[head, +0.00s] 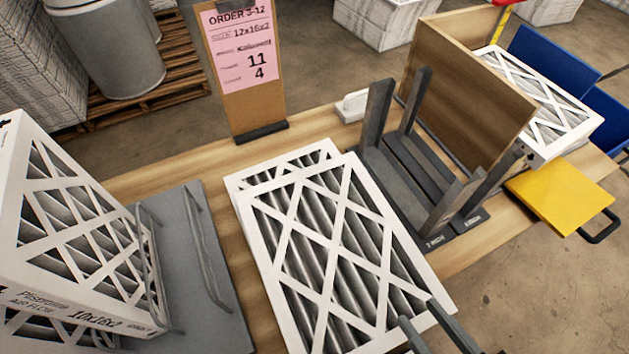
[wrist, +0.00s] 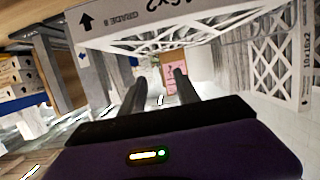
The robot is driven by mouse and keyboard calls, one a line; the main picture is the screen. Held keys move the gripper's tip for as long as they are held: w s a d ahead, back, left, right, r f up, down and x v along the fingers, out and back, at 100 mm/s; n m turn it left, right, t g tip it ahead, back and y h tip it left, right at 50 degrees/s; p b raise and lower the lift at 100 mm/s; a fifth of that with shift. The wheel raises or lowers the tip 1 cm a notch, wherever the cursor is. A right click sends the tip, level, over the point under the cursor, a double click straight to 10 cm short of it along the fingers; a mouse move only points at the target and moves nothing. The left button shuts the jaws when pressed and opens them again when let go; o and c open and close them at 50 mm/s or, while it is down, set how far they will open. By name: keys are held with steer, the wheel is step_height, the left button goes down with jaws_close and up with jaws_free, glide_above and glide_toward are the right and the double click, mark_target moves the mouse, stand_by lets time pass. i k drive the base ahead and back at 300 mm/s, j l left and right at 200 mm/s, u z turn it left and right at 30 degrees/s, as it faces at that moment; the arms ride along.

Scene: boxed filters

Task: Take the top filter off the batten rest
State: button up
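The top filter (head: 340,250) is a white-framed pleated filter with a lattice face, lying flat in the middle of the bench. A second filter (head: 236,184) shows beneath it at the far left edge. The batten rest is hidden under them in the head view. My gripper (head: 430,312) is at the top filter's near right corner, its dark fingers apart. In the wrist view, the open fingers (wrist: 160,82) have nothing visible between them, and a filter's printed edge (wrist: 150,22) spans above them. I cannot tell whether they touch it.
A grey slotted rack (head: 408,170) with a wooden board (head: 470,85) stands to the right. Filters (head: 70,220) stand on a grey wire-hooped base (head: 208,290) at left. An order sign (head: 245,65) stands behind. A yellow plate (head: 560,195) juts out at right.

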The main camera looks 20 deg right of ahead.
mark_target(338, 267)
steer(key=k+j, duration=0.4)
steer(key=j, duration=0.15)
steer(key=k+j, duration=0.8)
steer(key=j, duration=0.25)
steer(key=i+z, duration=0.05)
